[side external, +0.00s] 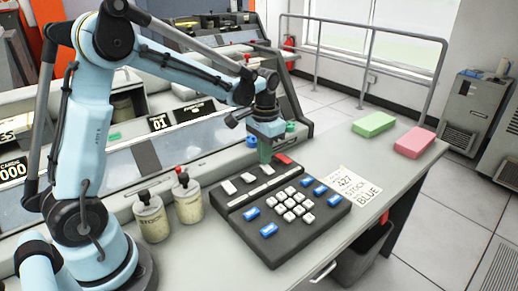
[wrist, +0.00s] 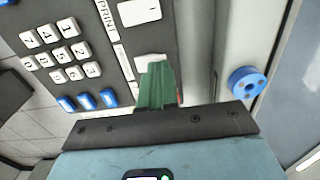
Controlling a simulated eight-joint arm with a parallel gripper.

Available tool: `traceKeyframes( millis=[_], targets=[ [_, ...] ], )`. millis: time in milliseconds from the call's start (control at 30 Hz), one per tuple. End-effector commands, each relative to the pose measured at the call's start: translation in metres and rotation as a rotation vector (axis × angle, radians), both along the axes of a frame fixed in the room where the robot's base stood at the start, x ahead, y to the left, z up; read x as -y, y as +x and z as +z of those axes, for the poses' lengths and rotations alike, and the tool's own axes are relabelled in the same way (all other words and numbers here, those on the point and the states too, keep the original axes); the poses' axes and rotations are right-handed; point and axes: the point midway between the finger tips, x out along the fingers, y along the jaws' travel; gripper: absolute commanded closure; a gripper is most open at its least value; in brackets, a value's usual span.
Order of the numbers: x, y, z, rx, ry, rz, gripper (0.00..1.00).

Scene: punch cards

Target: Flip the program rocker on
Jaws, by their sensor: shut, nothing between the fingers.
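The dark control panel (side external: 300,222) lies on the desk with a row of white rockers along its back edge. One white rocker (wrist: 139,12) sits beside the word PRINT in the wrist view. Another white rocker (wrist: 150,62) lies right at my fingertips and is partly covered by them; its label is not readable. I cannot tell which is the program rocker. My gripper (side external: 265,158), with green fingers, is shut and empty, pointing down over the panel's back row near a red key (side external: 284,159). In the wrist view the gripper (wrist: 157,72) hides most of the red key. Contact with the rocker cannot be told.
White number keys (side external: 293,204) and several blue keys (side external: 268,230) fill the panel's front. Two capped jars (side external: 187,200) stand left of it. A STOCK BLUE card (side external: 358,185) lies to the right, with green (side external: 374,124) and pink (side external: 414,141) blocks beyond. A blue knob (wrist: 246,82) is nearby.

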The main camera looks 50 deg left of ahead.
Motion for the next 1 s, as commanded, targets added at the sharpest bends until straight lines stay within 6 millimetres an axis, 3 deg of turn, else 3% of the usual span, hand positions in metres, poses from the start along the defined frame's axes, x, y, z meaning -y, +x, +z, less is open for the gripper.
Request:
traceKeyframes(
  millis=[767, 1000],
  targets=[
    [0.0001, 0.0001, -0.0107, 0.0, 0.0, 0.0, 1.0],
    [0.0001, 0.0, -0.0021, 0.0, 0.0, 0.0, 1.0]
  ],
)
